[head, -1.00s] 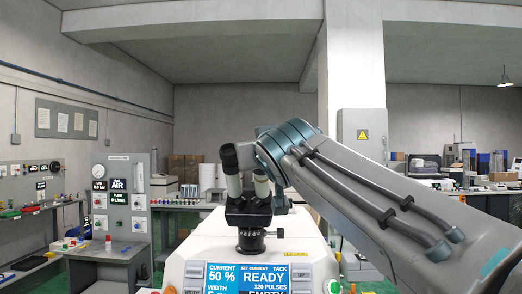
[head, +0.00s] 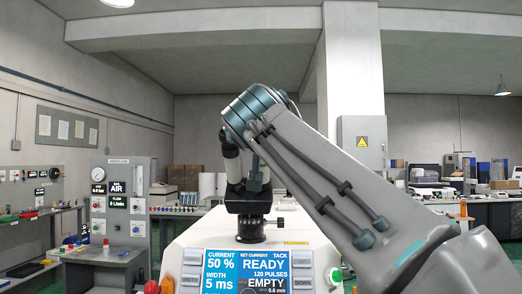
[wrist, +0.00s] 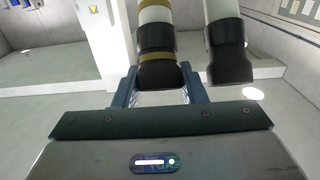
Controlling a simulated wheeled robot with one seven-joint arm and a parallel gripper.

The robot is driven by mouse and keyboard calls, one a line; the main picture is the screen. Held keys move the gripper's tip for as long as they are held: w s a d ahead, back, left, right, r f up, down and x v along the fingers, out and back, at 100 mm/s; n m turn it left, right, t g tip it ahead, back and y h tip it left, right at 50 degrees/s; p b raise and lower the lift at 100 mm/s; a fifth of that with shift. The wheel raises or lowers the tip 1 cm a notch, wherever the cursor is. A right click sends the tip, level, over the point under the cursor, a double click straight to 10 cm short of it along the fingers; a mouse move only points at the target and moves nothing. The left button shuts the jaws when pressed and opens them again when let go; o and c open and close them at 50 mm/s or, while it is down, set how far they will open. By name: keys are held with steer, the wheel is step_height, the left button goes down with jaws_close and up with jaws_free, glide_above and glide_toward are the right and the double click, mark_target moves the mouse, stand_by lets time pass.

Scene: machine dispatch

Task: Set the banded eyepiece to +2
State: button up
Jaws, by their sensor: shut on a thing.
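The banded eyepiece (wrist: 156,42) has a white barrel, gold bands and a black end cup, and is at centre in the wrist view. My gripper (wrist: 160,88) is shut on its black end, with one blue-grey finger on each side. The other eyepiece (wrist: 228,50), white with a black end and no gold band in sight, is to the right, outside the fingers. No dioptre scale or mark is readable.
The machine's display (head: 248,271) reads 50 %, 5 ms, READY and EMPTY. A grey cabinet with a yellow warning sign (head: 362,141) is on the pillar behind my arm.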

steer(key=m+h, duration=0.3)
steer(key=m, duration=0.1)
steer(key=shift+a+r+g+h, duration=0.1)
steer(key=shift+g+h, duration=0.2)
steer(key=shift+m+g+h+p, duration=0.45)
steer(key=shift+m+h, duration=0.75)
steer(key=shift+m, duration=0.5)
